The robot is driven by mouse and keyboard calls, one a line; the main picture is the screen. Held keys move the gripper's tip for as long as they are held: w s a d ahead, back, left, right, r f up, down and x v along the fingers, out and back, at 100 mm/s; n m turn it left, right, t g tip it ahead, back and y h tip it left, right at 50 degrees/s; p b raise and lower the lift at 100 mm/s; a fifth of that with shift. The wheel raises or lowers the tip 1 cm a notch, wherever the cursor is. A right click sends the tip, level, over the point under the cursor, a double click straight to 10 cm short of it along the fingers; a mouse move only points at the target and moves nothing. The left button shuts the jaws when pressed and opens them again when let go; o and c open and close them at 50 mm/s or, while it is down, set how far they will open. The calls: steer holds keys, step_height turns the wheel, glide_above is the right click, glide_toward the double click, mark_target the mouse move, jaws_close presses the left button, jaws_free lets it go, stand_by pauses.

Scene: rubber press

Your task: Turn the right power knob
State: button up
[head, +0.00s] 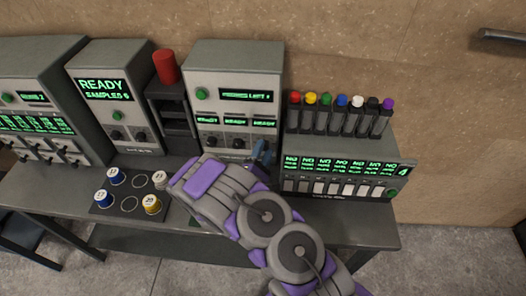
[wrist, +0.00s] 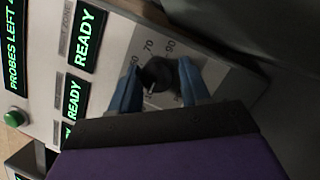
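The middle-right machine (head: 235,62) has a row of black knobs below its green READY displays. My gripper (head: 263,152) is at the right end of that row and hides the rightmost knob in the head view. In the wrist view, a black knob (wrist: 158,73) with a numbered dial around it sits between the two blue fingers of my gripper (wrist: 158,82). One finger is on each side of the knob, and the fingers stand apart. Small gaps seem to show beside the knob; contact is not clear.
A rack of colour-capped tubes (head: 336,117) stands on a box with green displays (head: 345,170) just right of my gripper. A tray with several round-lidded containers (head: 128,207) lies on the table to the left. A green button (wrist: 15,118) shows on the same panel.

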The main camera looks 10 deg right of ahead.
steer(key=shift+a, duration=0.3)
steer(key=c, duration=0.7)
steer(key=shift+o, duration=0.2)
